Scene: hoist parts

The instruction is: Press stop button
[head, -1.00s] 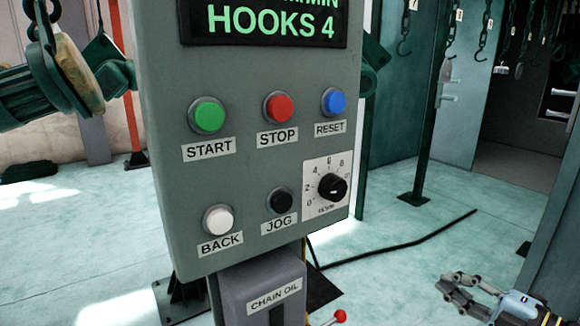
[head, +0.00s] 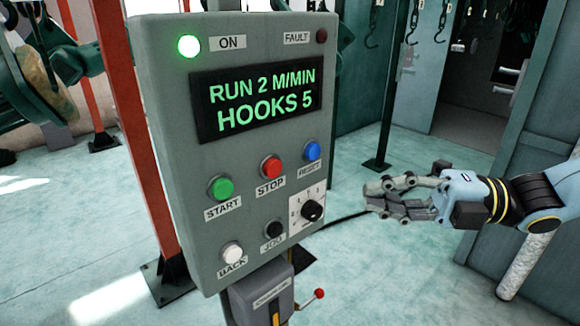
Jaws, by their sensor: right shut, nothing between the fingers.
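The red stop button (head: 271,166) sits in the middle of the upper button row on the grey control panel (head: 170,120), above its STOP label. The green start button (head: 220,187) is to its left and the blue reset button (head: 312,151) to its right. The display (head: 262,101) reads RUN 2 M/MIN, HOOKS 5. My right gripper (head: 370,197) is shut and empty, to the right of the panel and apart from it, its fingers pointing left. My left gripper is not in view.
A green ON lamp (head: 189,46) is lit; the FAULT lamp (head: 322,36) looks dark. A white back button (head: 233,252), black jog button (head: 274,230) and dial (head: 312,210) are below. A red-knobbed lever (head: 319,294) sticks out at the bottom. An orange post (head: 150,150) stands left.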

